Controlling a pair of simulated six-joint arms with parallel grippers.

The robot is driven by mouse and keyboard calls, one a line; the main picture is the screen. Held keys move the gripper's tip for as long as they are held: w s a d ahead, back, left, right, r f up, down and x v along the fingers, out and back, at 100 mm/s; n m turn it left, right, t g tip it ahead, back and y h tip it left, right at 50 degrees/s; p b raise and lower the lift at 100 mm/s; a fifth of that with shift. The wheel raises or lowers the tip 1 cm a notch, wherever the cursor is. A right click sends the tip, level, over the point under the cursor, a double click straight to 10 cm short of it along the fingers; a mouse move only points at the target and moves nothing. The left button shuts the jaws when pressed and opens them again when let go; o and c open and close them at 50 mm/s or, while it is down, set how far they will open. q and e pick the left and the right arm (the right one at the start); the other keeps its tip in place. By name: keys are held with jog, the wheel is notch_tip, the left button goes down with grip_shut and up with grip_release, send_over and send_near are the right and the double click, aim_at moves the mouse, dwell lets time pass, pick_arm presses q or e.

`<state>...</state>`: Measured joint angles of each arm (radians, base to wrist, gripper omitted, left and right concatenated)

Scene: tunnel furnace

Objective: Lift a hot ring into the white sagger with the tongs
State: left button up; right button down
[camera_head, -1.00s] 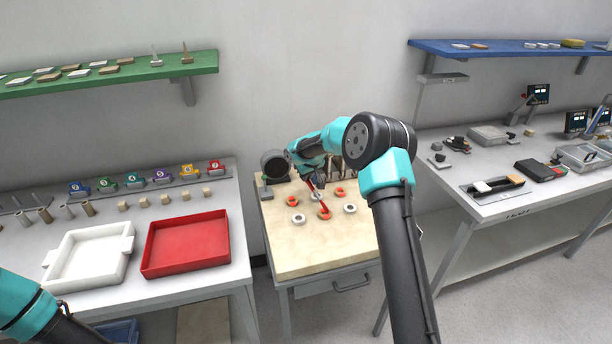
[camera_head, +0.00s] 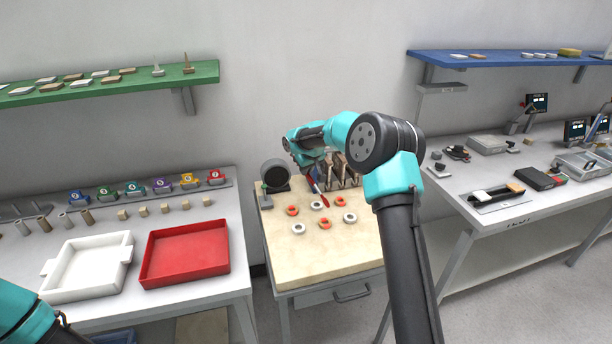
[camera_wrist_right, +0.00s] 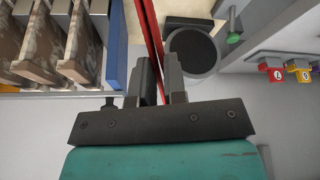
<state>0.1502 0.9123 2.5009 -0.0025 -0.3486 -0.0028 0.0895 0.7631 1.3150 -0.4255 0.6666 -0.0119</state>
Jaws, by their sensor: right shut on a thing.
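My right gripper (camera_wrist_right: 160,88) is shut on the red tongs (camera_wrist_right: 152,30), whose two red arms run up between its fingers in the wrist view. In the head view the tongs (camera_head: 316,186) point down over the back of the small table. Orange rings (camera_head: 325,223) and white rings (camera_head: 298,227) lie spread on the pale tabletop. The tong tips are close to the rings at the back, but I cannot tell whether they touch one. The white sagger (camera_head: 128,268), a shallow tray with side tabs, stands on the left bench. My left gripper is out of view.
A red tray (camera_head: 188,281) sits right of the sagger. A dark round-mouthed cylinder (camera_head: 275,176) stands at the back left of the small table (camera_head: 300,265). Brown slabs (camera_wrist_right: 85,45) stand beside my right gripper. A gap separates the small table from the left bench.

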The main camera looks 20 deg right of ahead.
jog(key=shift+r, duration=2.55)
jog(key=c, duration=1.4)
grip_release()
jog(key=shift+o, duration=0.2)
jog(key=s+a+f, duration=0.2)
jog(key=s+a, duration=0.2)
jog(key=a, duration=0.5)
jog(key=s+a+f+m, duration=0.1)
jog(key=s+a+f, duration=0.2)
jog(key=a, duration=0.6)
jog(key=shift+s+m+h, duration=0.3)
jog(key=shift+s+h, duration=0.1)
jog(key=shift+s, duration=0.6)
